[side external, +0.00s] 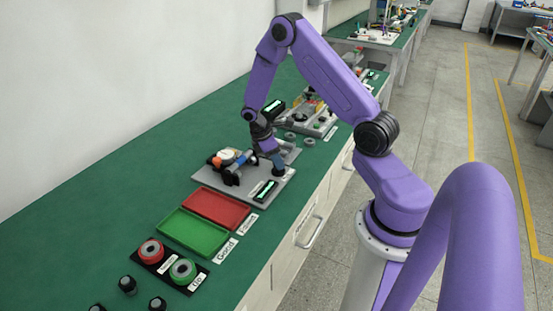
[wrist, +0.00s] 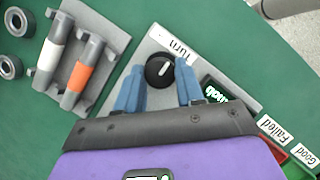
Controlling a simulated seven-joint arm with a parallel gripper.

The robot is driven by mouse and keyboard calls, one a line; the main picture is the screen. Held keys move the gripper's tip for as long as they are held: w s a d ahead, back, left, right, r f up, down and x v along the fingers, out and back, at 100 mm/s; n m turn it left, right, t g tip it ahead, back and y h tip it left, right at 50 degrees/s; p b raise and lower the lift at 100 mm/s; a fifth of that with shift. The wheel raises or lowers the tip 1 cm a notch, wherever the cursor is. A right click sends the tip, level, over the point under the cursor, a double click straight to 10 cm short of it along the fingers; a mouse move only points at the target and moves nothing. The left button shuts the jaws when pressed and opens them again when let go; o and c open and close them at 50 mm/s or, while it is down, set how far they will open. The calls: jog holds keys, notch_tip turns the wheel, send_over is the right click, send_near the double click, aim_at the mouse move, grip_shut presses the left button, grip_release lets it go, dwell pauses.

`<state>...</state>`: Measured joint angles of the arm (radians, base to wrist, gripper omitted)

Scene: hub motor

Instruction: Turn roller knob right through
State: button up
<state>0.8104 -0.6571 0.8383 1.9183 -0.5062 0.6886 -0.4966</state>
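The knob (wrist: 160,71) is a round black dial with a white pointer line, beside a "Turn" label (wrist: 172,42) in the wrist view. It sits on a grey plate (wrist: 143,57). My gripper (wrist: 157,84) has its two blue fingers spread, one on each side of the knob, with gaps between them and the knob. In the side external view, my gripper (side external: 279,169) is low over the right edge of the grey plate (side external: 207,178); the knob is hidden there.
A small display (wrist: 217,90) with green text is right of the fingers in the wrist view. A rack (wrist: 112,38) holds an orange-banded and a white-banded cylinder at left. Red (side external: 216,193) and green (side external: 164,226) trays lie in front in the side view.

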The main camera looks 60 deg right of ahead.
jog(key=c, duration=0.3)
jog(key=shift+c, duration=0.2)
